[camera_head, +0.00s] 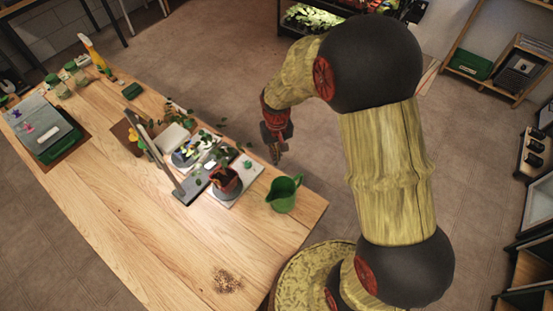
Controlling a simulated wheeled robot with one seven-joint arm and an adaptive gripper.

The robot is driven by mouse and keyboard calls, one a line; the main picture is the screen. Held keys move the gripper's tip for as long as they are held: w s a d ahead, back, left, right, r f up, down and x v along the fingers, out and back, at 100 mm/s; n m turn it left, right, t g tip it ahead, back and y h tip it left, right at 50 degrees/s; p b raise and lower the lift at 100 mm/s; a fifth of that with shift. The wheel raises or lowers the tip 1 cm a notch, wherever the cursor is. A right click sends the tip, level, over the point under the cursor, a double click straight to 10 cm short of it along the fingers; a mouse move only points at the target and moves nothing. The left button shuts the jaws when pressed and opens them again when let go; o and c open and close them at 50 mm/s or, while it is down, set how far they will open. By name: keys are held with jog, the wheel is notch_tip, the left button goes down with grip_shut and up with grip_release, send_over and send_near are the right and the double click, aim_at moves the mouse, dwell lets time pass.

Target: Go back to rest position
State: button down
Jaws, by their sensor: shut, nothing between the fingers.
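My arm fills the right half of the view, and my gripper (275,152) hangs at its end, pointing down. It is shut with nothing in it. It is near the right edge of the wooden table (130,225), apart from the things there. The green jug (284,193) stands below it in the picture, near the table's right corner. A reddish-brown pot (226,180) with a plant stands on a light tile left of the jug. The exact height of my gripper above the table is hard to tell.
A dark upright frame (160,160) stands among leafy seedlings. A yellow spray bottle (94,54), jars and a dark tray (45,128) are at the far left. Spilled soil (226,280) lies at the front.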

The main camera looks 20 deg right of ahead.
jog(key=shift+r, duration=0.1)
dwell(0.5)
jog(key=s+r+t+b, duration=0.1)
jog(key=s+r, duration=0.3)
jog(key=r, duration=0.4)
jog(key=s+r+t, duration=0.2)
jog(key=s+r, duration=0.2)
jog(key=r, duration=0.3)
jog(key=s+r+t+b, duration=0.1)
jog(key=s+r, duration=0.3)
jog(key=r, duration=0.4)
jog(key=s+r+t, duration=0.1)
jog(key=s+r, duration=0.2)
jog(key=s, duration=0.5)
jog(key=shift+t, duration=0.3)
